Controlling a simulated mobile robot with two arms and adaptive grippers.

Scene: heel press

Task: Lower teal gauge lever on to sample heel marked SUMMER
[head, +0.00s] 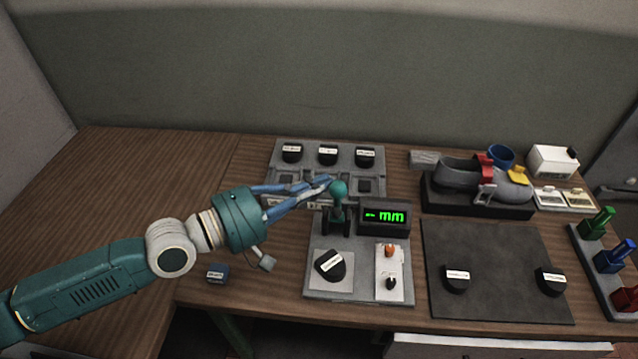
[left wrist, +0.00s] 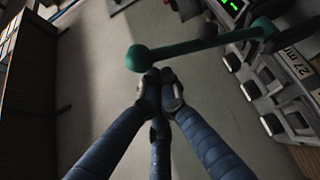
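The teal gauge lever (head: 338,190) stands raised on the gauge, its ball knob at the top; its arm and knob also show in the left wrist view (left wrist: 190,46). A black sample heel (head: 330,265) with a white label sits on the gauge's pale plate below the lever. Its label is too small to read. My left gripper (head: 328,183) has its blue fingers brought together with tips close beside the knob; in the left wrist view the fingertips (left wrist: 160,86) meet just below the knob, with nothing seen between them. My right gripper is not in view.
A digital display (head: 384,217) showing "mm" stands right of the lever. Behind is a grey rack (head: 275,160) with several labelled heels. A dark mat (head: 500,250) with two heels and a shoe fixture (head: 480,203) lie right.

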